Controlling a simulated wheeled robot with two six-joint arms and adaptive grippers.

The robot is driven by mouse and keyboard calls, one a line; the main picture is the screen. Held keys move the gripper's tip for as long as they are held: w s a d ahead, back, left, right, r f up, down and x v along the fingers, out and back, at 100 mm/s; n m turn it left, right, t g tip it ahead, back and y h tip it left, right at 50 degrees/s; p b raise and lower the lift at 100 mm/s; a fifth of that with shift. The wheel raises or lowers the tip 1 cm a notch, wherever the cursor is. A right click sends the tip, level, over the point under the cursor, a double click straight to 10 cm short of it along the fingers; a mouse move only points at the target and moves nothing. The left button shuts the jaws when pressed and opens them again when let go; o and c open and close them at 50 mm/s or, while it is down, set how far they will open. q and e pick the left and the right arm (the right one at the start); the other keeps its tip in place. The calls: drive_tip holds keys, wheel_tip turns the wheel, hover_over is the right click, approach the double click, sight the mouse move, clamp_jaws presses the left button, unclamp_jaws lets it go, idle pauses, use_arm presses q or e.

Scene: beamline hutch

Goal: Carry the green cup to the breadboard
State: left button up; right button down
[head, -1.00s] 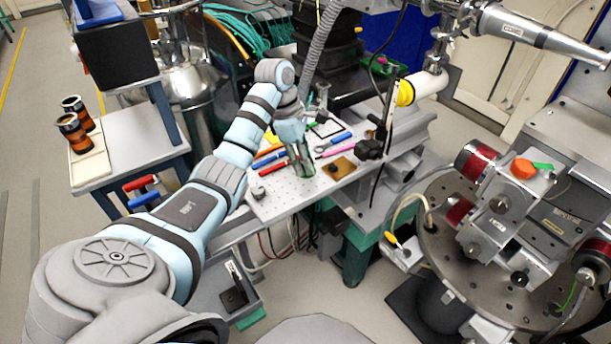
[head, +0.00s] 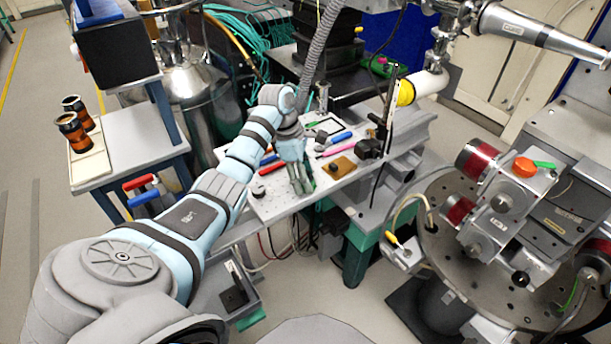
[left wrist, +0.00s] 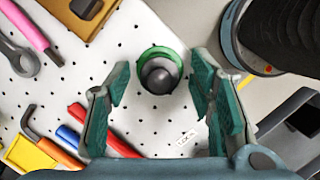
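The green cup (left wrist: 155,53) is on the white perforated breadboard (left wrist: 122,37) in the left wrist view. I see it from above, with its green rim around something dark and rounded. My left gripper (left wrist: 160,70) is open, its two teal-padded fingers on either side of the cup with gaps between. In the head view the left gripper (head: 303,190) is low over the near part of the breadboard (head: 268,207), and its fingers mostly hide the cup; a little green shows beside them. My right gripper is not in view.
A brown block (head: 339,168), a pink tool (head: 337,150) and a blue-handled tool (head: 341,137) lie on the breadboard near the gripper. A dark cylinder (left wrist: 275,35) stands at the right in the wrist view. A side table (head: 130,150) stands left, a round stage (head: 465,255) right.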

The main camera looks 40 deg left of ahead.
use_arm(q)
drive_tip(key=shift+r, duration=0.35)
drive_tip(key=p+v, duration=0.6)
drive_tip(key=v, duration=0.5)
drive_tip(key=shift+r, duration=0.35)
